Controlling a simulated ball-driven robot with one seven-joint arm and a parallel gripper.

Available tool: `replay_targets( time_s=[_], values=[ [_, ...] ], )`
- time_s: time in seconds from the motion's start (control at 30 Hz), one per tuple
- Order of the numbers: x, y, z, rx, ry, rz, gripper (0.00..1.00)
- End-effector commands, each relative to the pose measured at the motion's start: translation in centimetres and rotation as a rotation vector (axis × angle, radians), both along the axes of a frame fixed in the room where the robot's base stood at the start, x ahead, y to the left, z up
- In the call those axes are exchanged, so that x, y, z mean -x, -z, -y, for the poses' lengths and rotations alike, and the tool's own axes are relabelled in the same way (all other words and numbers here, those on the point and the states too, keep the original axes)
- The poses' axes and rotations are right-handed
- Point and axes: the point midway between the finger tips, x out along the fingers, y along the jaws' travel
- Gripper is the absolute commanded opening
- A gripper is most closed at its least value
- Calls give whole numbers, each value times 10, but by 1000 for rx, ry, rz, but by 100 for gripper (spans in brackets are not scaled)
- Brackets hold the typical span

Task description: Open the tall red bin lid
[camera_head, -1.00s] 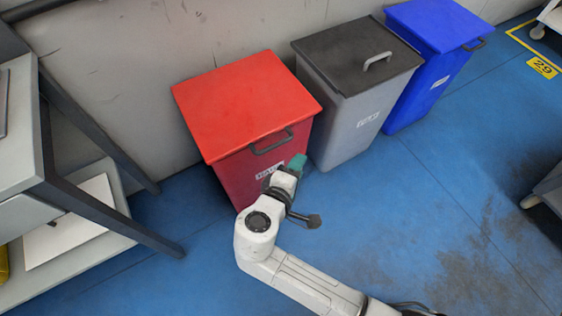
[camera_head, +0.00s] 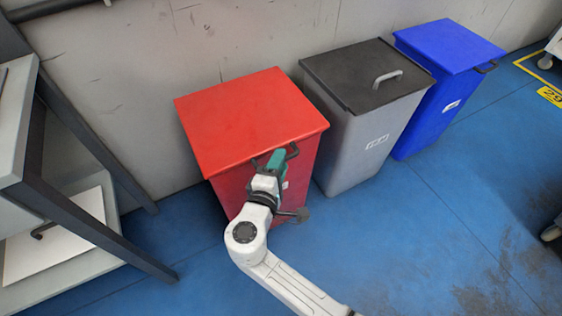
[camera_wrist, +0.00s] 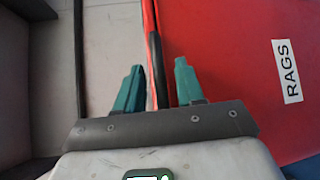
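The tall red bin (camera_head: 228,190) stands against the wall with its flat red lid (camera_head: 245,115) down. A dark handle (camera_head: 292,151) sits at the lid's front edge, partly hidden by my gripper (camera_head: 276,160). In the wrist view my gripper (camera_wrist: 160,80) has its two teal fingers apart, with the dark handle (camera_wrist: 155,70) between them, closer to the left finger. I cannot tell whether a finger touches it. The bin's red front (camera_wrist: 240,60), with a white "RAGS" label (camera_wrist: 288,71), fills the right side there.
A grey bin (camera_head: 350,145) with a black lid and a blue bin (camera_head: 430,110) stand to the right. A grey shelf unit (camera_head: 75,200) stands close on the left. The blue floor (camera_head: 400,230) in front of the bins is clear.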

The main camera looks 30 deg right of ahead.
Motion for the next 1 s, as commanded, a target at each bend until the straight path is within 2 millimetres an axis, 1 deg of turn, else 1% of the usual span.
replay_targets(
  time_s=[0.1, 0.2, 0.47, 0.87, 1.0],
  values=[
    [-7, 2, 7, -1, 0, 1, 38],
    [-10, 2, 10, -1, 1, 1, 38],
    [-10, 2, 11, -1, 1, 0, 38],
    [-10, 2, 11, -1, 0, 0, 1],
    [-10, 2, 10, -1, 0, 0, 0]
  ],
)
